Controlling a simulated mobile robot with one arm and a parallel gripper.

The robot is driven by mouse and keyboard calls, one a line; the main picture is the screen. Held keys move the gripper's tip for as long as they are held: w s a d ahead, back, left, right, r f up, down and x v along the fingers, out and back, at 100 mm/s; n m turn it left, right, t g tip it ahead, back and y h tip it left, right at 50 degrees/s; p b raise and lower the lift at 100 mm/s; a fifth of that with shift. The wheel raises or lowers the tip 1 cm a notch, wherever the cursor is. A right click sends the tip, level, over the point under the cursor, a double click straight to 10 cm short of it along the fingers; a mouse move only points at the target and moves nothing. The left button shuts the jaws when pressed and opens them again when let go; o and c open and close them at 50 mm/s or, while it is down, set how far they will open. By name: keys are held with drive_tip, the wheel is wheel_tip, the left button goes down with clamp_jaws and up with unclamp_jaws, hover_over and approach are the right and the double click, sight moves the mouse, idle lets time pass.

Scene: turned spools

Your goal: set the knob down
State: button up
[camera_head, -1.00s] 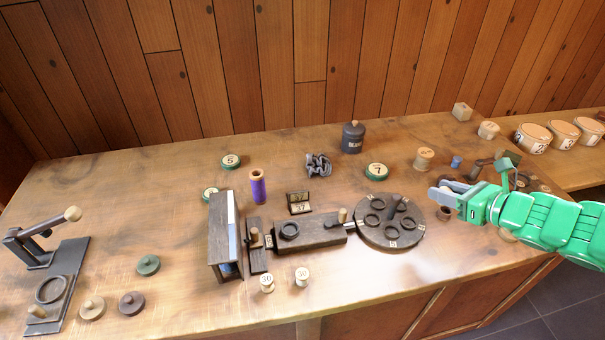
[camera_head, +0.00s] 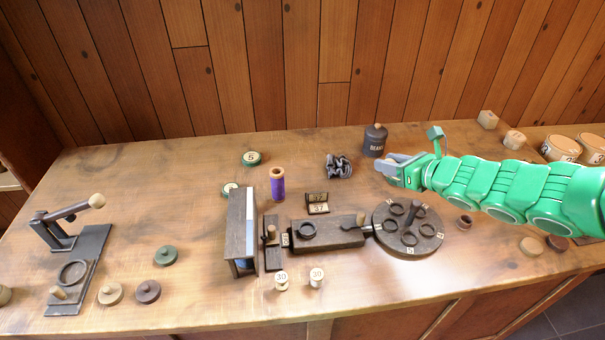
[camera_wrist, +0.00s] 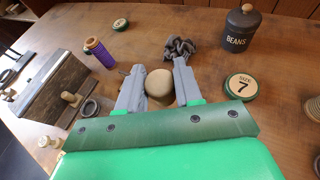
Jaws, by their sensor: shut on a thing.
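The knob (camera_wrist: 160,84) is a tan, rounded piece, seen from above in the wrist view. My gripper (camera_wrist: 158,72) is shut on it, one grey finger on each side. In the head view my gripper (camera_head: 392,164) is over the back of the bench, beyond the turntable and just in front of the beans jar. The knob cannot be made out there. Its underside is hidden, so I cannot tell its height above the bench.
A dark beans jar (camera_head: 375,142), a crumpled grey cloth (camera_head: 338,166) and a purple spool (camera_head: 277,185) stand nearby. A green disc marked 7 (camera_wrist: 240,87) lies right of my gripper. The turntable (camera_head: 408,245) is in front. Bare wood (camera_head: 325,135) shows at the back.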

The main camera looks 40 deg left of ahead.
drive_tip(key=s+a+f+n+g, duration=0.1)
drive_tip(key=s+a, duration=0.3)
drive_tip(key=a, duration=0.4)
drive_tip(key=s+a+f+g, duration=0.1)
drive_tip(key=s+a, duration=0.3)
drive_tip(key=a, duration=0.4)
hover_over(303, 173)
drive_tip(key=shift+n, duration=0.3)
drive_tip(key=f, duration=1)
drive_tip(key=shift+s+d, duration=0.2)
drive_tip(key=shift+w+a+f, duration=0.1)
drive_tip(key=shift+a+f, duration=0.05)
drive_tip(key=shift+f, duration=1.65)
drive_tip(key=shift+f, duration=0.1)
drive_tip(key=o, duration=1)
